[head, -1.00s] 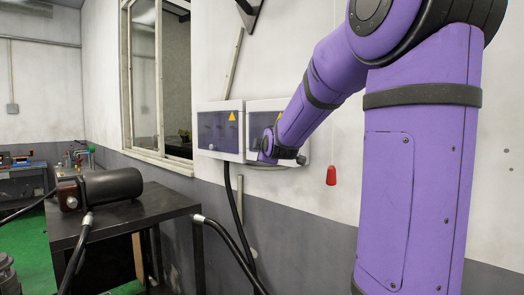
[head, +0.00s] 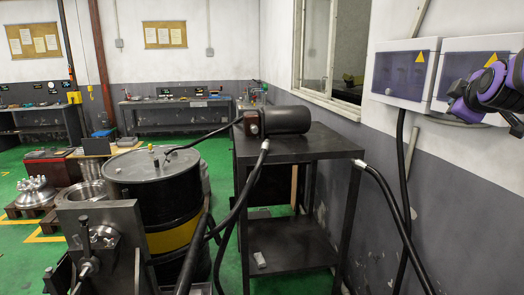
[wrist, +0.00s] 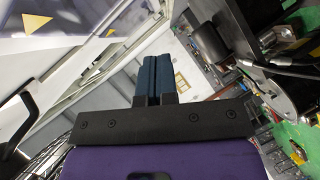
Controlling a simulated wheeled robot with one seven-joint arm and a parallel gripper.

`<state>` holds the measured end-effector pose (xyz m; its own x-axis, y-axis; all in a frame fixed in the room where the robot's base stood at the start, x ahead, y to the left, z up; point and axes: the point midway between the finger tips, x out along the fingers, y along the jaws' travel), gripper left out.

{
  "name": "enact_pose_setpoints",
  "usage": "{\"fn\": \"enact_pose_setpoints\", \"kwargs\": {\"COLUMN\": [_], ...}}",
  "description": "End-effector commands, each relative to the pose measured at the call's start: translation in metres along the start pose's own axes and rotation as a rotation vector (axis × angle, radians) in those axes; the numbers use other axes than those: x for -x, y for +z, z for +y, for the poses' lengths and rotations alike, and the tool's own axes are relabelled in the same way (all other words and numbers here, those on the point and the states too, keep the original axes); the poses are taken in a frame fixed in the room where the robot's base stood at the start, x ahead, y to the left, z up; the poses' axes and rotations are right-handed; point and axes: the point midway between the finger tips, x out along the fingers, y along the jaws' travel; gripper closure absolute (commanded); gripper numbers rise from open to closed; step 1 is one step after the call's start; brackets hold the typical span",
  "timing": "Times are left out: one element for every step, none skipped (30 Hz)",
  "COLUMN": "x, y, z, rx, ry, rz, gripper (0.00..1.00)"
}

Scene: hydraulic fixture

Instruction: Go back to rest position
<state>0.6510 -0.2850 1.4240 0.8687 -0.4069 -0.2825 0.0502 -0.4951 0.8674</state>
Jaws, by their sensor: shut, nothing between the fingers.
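My gripper (wrist: 158,78) shows in the wrist view with its two dark blue fingers pressed together and nothing between them. In the head view only part of my purple arm shows at the right edge, in front of the right-hand electrical box (head: 455,60). I cannot make out the fingertips there. The left-hand electrical box (head: 402,72), with a yellow warning triangle, is mounted on the wall just left of my arm. A box with a yellow triangle also shows at the upper left of the wrist view (wrist: 75,22).
A black table (head: 305,147) carries a black cylindrical motor (head: 285,120). Left of it stand a black and yellow drum (head: 160,205) and a metal fixture (head: 103,235). Thick black hoses (head: 398,225) hang along the wall. Green floor is open at the far left.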

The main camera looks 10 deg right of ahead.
Motion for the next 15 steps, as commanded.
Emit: {"fn": "enact_pose_setpoints", "kwargs": {"x": [0.016,0.026,0.041,0.052,0.064,0.080,0.092,0.105,0.122,0.134,0.147,0.164,0.175,0.186,0.200], "y": [-0.012,-0.019,-0.026,-0.031,-0.035,-0.040,-0.042,-0.044,-0.045,-0.045,-0.044,-0.042,-0.040,-0.037,-0.034], "z": [-0.016,-0.027,-0.043,-0.055,-0.067,-0.082,-0.094,-0.105,-0.120,-0.130,-0.140,-0.153,-0.162,-0.170,-0.179], "rx": [-0.068,-0.116,-0.179,-0.226,-0.271,-0.329,-0.372,-0.411,-0.462,-0.498,-0.532,-0.574,-0.603,-0.628,-0.658], "ry": [-0.065,-0.113,-0.179,-0.229,-0.278,-0.341,-0.387,-0.432,-0.488,-0.528,-0.564,-0.607,-0.635,-0.658,-0.684], "rz": [0.020,0.025,0.026,0.022,0.013,-0.003,-0.021,-0.041,-0.076,-0.105,-0.136,-0.183,-0.219,-0.255,-0.302], "gripper": [1.00,1.00,1.00,1.00,1.00,1.00,1.00,1.00,1.00,1.00,1.00,1.00,1.00,1.00,1.00]}}
